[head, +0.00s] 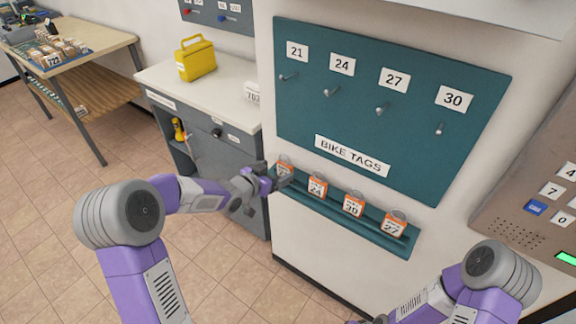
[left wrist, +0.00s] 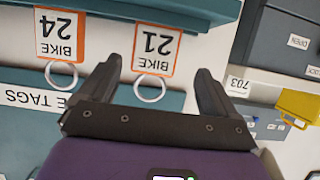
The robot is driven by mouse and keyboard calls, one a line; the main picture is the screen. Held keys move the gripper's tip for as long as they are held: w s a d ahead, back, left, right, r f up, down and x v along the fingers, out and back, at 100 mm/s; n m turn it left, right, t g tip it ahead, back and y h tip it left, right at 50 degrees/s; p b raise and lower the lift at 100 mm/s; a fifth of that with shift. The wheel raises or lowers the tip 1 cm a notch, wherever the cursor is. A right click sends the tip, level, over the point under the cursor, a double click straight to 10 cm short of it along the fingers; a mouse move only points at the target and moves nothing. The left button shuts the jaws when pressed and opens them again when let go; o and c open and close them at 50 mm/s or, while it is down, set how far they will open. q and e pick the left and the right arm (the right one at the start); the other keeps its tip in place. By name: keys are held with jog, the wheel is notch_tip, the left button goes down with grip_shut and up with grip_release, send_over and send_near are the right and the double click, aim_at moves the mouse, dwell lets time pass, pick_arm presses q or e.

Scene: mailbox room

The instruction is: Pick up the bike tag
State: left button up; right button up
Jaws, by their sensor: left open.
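Several orange-framed bike tags with wire rings stand in a row on the teal ledge (head: 335,209) under the teal BIKE TAGS board (head: 352,120). From the left they are a partly covered tag (head: 285,166), tag 24 (head: 317,186), tag 30 (head: 353,205) and tag 27 (head: 394,224). My left gripper (head: 274,179) is at the leftmost tag. In the left wrist view that tag reads BIKE 21 (left wrist: 156,50) and shows between the open fingers (left wrist: 155,82), upside down, with its ring (left wrist: 150,89) nearest the palm. BIKE 24 (left wrist: 58,36) is outside the fingers. My right gripper is not clearly visible.
Pegs labelled 21, 24, 27 and 30 on the board are bare. A grey cabinet (head: 228,165) with a yellow box (head: 196,58) on top stands to the left. A keypad panel (head: 540,195) is at the right. Open floor lies at the lower left.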

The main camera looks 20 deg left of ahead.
aim_at(283, 168)
pick_arm(q)
jog(key=shift+x, duration=0.95)
jog(key=b+x, duration=0.1)
jog(key=x, duration=0.3)
jog(key=shift+w+d+b, duration=0.15)
jog(key=shift+d+b, duration=0.2)
jog(key=shift+d, duration=0.1)
jog(key=shift+w, duration=0.25)
jog(key=shift+c, duration=0.3)
jog(key=c, duration=1)
jog(key=shift+r, duration=0.1)
